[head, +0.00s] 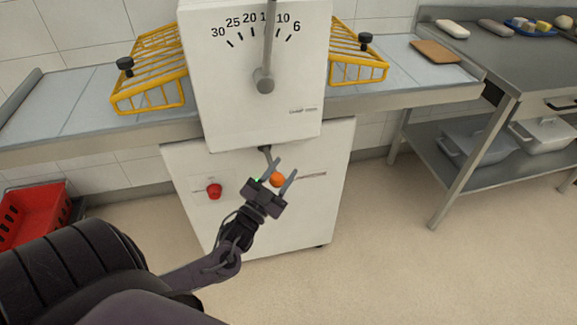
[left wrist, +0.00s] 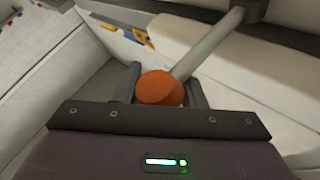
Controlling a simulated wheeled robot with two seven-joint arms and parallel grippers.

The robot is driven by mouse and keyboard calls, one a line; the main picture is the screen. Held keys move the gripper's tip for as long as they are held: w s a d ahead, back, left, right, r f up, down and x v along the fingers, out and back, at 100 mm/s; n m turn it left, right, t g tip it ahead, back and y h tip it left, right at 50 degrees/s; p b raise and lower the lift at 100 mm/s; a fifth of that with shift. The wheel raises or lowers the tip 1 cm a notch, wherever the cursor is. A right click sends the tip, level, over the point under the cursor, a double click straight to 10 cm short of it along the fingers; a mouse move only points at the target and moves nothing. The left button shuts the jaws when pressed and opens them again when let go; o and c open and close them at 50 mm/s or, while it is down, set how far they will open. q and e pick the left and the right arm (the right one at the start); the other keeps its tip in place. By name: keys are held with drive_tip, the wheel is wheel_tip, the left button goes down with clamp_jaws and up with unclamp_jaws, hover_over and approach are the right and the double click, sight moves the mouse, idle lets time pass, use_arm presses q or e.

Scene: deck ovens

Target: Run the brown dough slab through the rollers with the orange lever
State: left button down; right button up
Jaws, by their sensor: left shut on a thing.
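The brown dough slab (head: 435,51) lies flat on the right conveyor belt (head: 392,62) in the head view, near its outer end. The white dough sheeter (head: 258,70) stands between two belts; its rollers are hidden. The orange lever knob (head: 277,181) is on the front of the lower cabinet, on a grey rod. My left gripper (head: 281,170) is shut on the orange knob, which also shows between the fingers in the left wrist view (left wrist: 158,88). My right gripper is not in view.
A thickness dial with a grey handle (head: 266,78) is on the sheeter front. A red button (head: 214,191) is left of the lever. Yellow guards (head: 153,75) flank the head. A steel table (head: 500,55) stands right. A red crate (head: 30,215) is lower left.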

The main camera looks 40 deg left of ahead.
use_arm(q)
drive_tip(key=shift+s+a+f+m+h, duration=0.1)
drive_tip(key=shift+s+f+m+h, duration=0.35)
drive_tip(key=shift+h, duration=0.35)
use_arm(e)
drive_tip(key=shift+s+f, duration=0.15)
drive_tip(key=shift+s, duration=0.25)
use_arm(q)
drive_tip(key=c, duration=1.1)
unclamp_jaws()
drive_tip(key=shift+o, duration=0.8)
drive_tip(key=shift+w, duration=0.1)
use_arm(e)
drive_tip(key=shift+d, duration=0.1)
use_arm(q)
drive_tip(key=shift+r, duration=0.15)
drive_tip(key=v, duration=0.7)
drive_tip(key=shift+s, duration=0.4)
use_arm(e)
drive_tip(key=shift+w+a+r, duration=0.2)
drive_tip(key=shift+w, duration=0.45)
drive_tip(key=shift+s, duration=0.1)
